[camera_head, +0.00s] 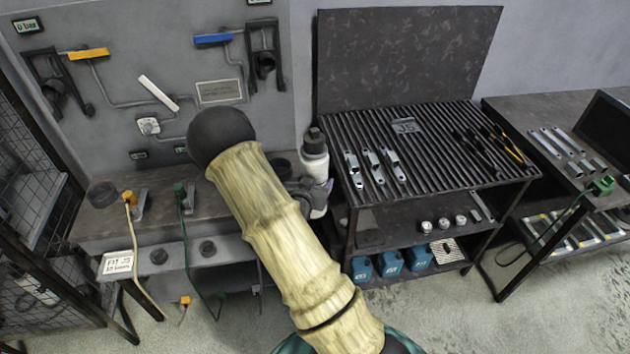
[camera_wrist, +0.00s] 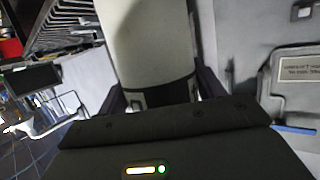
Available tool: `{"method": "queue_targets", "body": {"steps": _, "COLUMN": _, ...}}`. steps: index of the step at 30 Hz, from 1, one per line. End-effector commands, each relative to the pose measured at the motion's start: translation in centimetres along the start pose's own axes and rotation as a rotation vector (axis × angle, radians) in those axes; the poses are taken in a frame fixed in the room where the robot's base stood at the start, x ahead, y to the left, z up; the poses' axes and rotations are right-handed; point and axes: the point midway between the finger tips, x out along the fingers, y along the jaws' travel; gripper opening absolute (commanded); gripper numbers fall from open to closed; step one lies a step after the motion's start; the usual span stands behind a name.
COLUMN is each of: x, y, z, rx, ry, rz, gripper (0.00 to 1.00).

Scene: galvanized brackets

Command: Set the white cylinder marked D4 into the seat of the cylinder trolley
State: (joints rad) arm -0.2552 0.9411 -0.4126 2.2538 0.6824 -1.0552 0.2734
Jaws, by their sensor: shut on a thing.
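The white cylinder (camera_head: 315,166) stands roughly upright with a dark cap, just right of my forearm. In the wrist view the white cylinder (camera_wrist: 150,45) fills the upper middle, with a dark band and a small pale mark low on it. The D4 mark is not readable. My gripper (camera_head: 308,190) is shut on the cylinder, with a dark finger on each side of it in the wrist view (camera_wrist: 160,90). I cannot tell whether the cylinder's base touches anything. My arm hides much around it. I cannot surely pick out the cylinder trolley or its seat.
A low bench (camera_head: 160,208) with a dark round cup (camera_head: 103,194) and cabled connectors stands left, before a grey wall panel (camera_head: 190,60). A slatted dark table (camera_head: 440,150) with metal brackets stands close right of the cylinder. Blue boxes (camera_head: 391,263) sit beneath it. Floor shows in front.

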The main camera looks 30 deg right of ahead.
Motion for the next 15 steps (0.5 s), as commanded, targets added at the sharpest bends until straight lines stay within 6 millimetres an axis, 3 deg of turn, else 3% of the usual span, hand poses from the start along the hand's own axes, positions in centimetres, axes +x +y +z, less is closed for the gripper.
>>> {"method": "queue_targets", "body": {"steps": 8, "x": 0.3, "y": -1.5, "z": 2.6, "rx": -0.065, "ry": 0.005, "rz": -0.213, "gripper": 0.0}}
{"method": "queue_targets", "body": {"steps": 15, "x": -1.0, "y": -3.4, "z": 6.6, "rx": -0.138, "ry": 0.002, "rz": -0.45, "gripper": 0.0}}
